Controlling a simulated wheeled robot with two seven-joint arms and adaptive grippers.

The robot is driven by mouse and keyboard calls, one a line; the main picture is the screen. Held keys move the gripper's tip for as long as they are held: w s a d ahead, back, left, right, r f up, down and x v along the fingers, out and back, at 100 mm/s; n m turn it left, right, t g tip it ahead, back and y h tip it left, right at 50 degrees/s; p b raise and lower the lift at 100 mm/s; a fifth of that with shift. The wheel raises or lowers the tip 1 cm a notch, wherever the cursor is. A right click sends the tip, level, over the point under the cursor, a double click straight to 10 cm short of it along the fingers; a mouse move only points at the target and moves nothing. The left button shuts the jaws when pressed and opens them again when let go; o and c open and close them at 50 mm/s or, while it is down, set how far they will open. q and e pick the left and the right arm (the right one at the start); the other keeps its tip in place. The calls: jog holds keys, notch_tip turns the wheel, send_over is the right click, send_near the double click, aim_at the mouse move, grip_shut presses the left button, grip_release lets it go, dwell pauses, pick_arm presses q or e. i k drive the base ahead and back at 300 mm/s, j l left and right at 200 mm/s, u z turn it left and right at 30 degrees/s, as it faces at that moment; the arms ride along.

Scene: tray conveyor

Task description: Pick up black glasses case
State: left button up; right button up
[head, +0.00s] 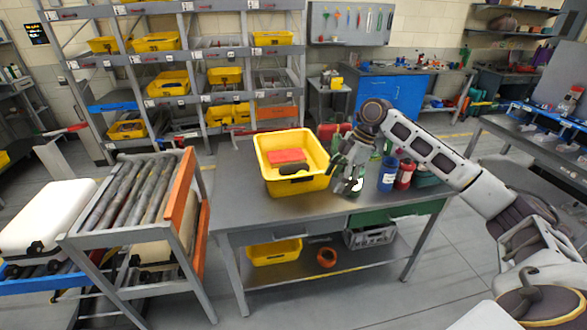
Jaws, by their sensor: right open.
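A small dark, rounded object that looks like the black glasses case (294,169) lies in the yellow tray (311,184) on the grey table. It lies in front of a flat red item (288,156). My right gripper (347,182) is open, just right of the tray and above the table, with fingers pointing down. It is apart from the dark object. A small whitish item (357,185) shows close by its fingers; I cannot tell whether they touch. My left gripper is not in view.
A blue can (388,174) and a red can (405,174) stand right of my gripper. The table's (240,208) front left is clear. A roller stand (130,190) is at the left. Shelves with yellow bins (168,84) stand behind.

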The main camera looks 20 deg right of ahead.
aim_at(292, 170)
jog(key=i+l, duration=0.15)
jog(key=i, duration=0.3)
jog(key=i+l, duration=0.15)
jog(key=i, duration=0.25)
jog(key=i+l, duration=0.15)
jog(key=i, duration=0.3)
